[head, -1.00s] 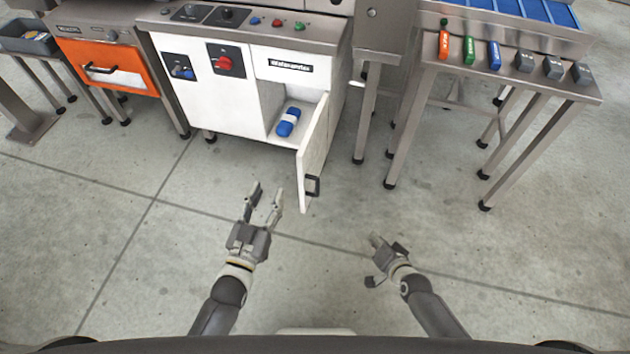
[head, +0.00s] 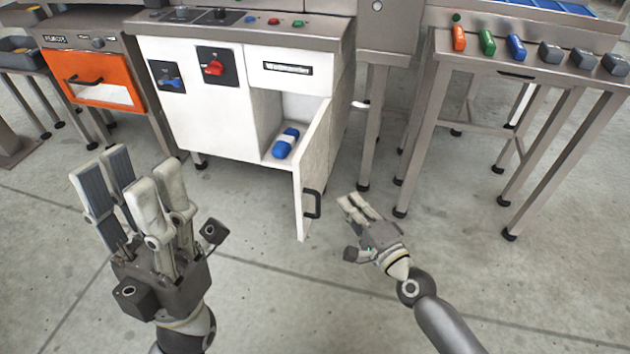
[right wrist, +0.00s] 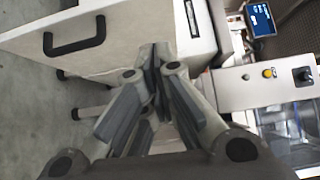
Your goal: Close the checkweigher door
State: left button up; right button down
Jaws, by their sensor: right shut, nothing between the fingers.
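The checkweigher (head: 225,115) is a white cabinet with knobs and a label on its front. Its door (head: 313,165) is hinged at the right and stands wide open toward me. A black handle (head: 312,204) is on the door's outer right face. My right gripper (head: 350,203) is shut and empty, a little to the right of the handle and apart from it. In the right wrist view, the door (right wrist: 120,28) and its handle (right wrist: 75,37) show beyond the shut fingers (right wrist: 155,60). My left gripper (head: 135,175) is open and empty, in front of the cabinet at the left.
A blue and white bottle-like object (head: 285,143) lies inside the open compartment. An orange-fronted machine (head: 92,78) stands at the left. A steel table (head: 515,72) at the right bears coloured and grey items. The floor in front of the cabinet is clear.

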jog(key=b, duration=0.2)
send_near(305, 160)
jog(key=w+d, duration=0.2)
jog(key=w, duration=0.1)
jog(key=a, duration=0.4)
jog(key=shift+w, duration=0.4)
jog(key=shift+a, duration=0.1)
